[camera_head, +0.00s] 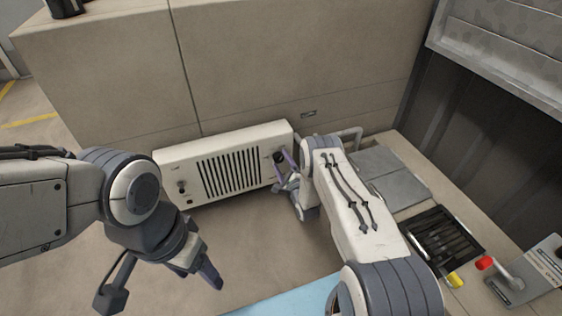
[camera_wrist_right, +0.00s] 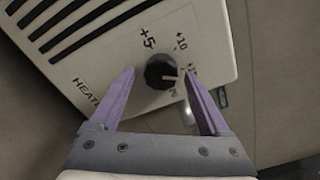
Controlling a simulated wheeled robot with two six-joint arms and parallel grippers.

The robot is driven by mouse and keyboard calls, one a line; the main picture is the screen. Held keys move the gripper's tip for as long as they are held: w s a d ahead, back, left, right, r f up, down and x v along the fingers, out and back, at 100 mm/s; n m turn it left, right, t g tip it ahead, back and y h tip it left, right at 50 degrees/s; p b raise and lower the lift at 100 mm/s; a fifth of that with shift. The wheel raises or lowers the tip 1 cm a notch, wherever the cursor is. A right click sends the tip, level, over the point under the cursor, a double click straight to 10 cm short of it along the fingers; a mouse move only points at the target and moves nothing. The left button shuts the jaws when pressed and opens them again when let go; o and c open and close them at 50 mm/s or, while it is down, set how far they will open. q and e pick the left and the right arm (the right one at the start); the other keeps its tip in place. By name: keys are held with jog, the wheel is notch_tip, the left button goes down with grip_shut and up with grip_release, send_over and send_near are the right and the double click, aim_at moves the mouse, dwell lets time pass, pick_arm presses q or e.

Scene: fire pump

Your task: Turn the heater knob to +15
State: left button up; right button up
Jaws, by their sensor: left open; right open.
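The white heater (camera_head: 228,160) stands on the floor against the beige wall in the head view. Its black knob (camera_wrist_right: 160,71) shows in the right wrist view, with printed marks including +5 and +10 around it and a white pointer line aimed to the right. A further mark at the right is partly hidden by a finger. My right gripper (camera_wrist_right: 160,88) is open, with its purple fingers on either side of the knob; I cannot tell whether they touch it. In the head view my right gripper (camera_head: 287,171) is at the heater's right end. My left gripper (camera_head: 203,280) is open and empty, away from the heater.
A dark floor grate (camera_head: 440,243) and grey floor plates (camera_head: 385,175) lie to the right. A red-knobbed lever (camera_head: 486,264) and a yellow-capped part (camera_head: 454,280) are at the lower right. A light blue surface (camera_head: 285,300) is at the bottom. Floor before the heater is clear.

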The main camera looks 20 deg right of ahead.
jog(key=s+p, duration=0.4)
jog(key=s, duration=0.6)
jog(key=shift+d, duration=0.15)
jog(key=shift+w, duration=0.1)
